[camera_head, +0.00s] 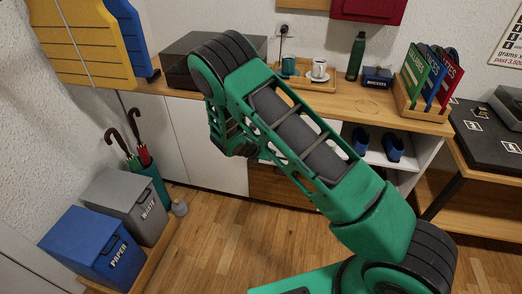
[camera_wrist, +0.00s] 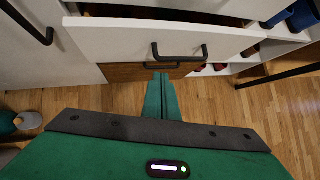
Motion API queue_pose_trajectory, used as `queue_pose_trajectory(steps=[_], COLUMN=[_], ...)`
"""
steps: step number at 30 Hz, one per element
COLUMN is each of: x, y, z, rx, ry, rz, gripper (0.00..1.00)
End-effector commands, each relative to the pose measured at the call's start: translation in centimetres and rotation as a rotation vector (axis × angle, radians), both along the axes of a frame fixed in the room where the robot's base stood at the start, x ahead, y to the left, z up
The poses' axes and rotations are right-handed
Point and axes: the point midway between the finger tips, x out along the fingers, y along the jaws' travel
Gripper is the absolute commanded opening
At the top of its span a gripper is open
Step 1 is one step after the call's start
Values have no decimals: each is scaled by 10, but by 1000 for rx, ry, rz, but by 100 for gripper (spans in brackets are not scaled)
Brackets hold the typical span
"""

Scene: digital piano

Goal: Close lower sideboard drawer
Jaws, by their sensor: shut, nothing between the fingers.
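The sideboard's lower drawer has a brown wooden front (camera_wrist: 125,73) with a dark handle (camera_wrist: 161,65), seen in the wrist view below a white drawer front. In the head view, part of the wooden front (camera_head: 268,185) shows low behind my arm. I cannot tell how far it stands out. My gripper (camera_wrist: 163,78) is shut and empty, its fingertips overlapping the wooden front just below the handle in the picture. Whether they touch it is unclear. My gripper is hidden in the head view.
Above the wooden front, the white drawer front (camera_wrist: 130,38) has a black handle (camera_wrist: 180,55), and dark contents show behind its top edge. A white door (camera_head: 213,160) is to the left. Blue shoes (camera_head: 393,146) sit on the right shelf. Bins (camera_head: 92,245) stand left; wooden floor (camera_head: 215,245) is clear.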

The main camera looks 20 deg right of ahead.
Motion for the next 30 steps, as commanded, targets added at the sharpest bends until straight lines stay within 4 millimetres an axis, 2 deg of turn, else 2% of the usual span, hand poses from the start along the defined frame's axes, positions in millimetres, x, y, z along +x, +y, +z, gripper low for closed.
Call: queue_pose_trajectory(steps=[1,3,9,15,21,25,30], x=[-5,-8,-17,-26,-37,-39,-29], y=[1,-1,6,33,61,70,64], z=[-14,-23,-36,-35,-30,-28,-28], rx=[-54,-120,-284,-384,-411,-412,-411], ry=[-34,-102,-329,-578,-744,-786,-794], rz=[-4,-15,20,138,254,287,287], gripper=[0,0,0,0,0,0,0])
